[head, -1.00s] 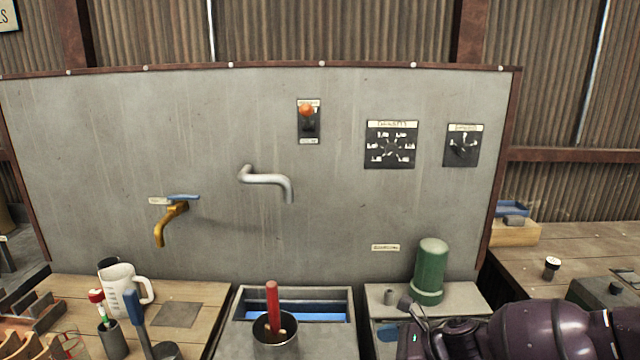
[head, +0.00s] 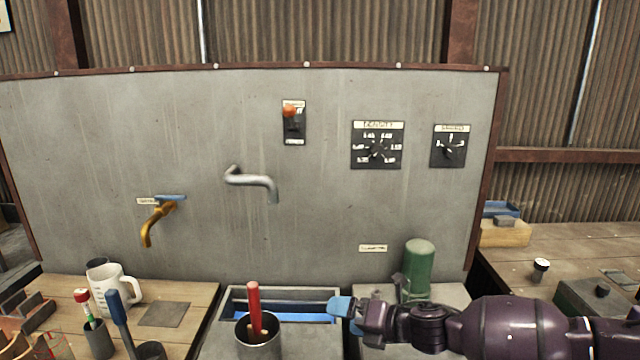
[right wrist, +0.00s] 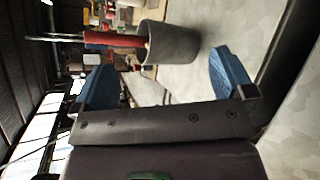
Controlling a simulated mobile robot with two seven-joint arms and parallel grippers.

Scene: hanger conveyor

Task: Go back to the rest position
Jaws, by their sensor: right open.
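My right gripper (head: 340,312) reaches in from the right in the head view, low in front of the panel, between the grey pot and the green cylinder. In the right wrist view its two blue fingertips (right wrist: 163,88) stand wide apart with nothing between them held. The grey pot (head: 258,340) with a red-handled tool (head: 254,305) stands to the left of the gripper. The pot also shows beyond the fingers in the right wrist view (right wrist: 175,42), apart from them. My left gripper is not in view.
A green cylinder (head: 419,268) stands behind my right arm. A sink (head: 290,318) lies behind the pot. A white jug (head: 115,290) and a cup of tools (head: 98,340) stand at left. The panel (head: 320,210) carries taps, a switch and dials.

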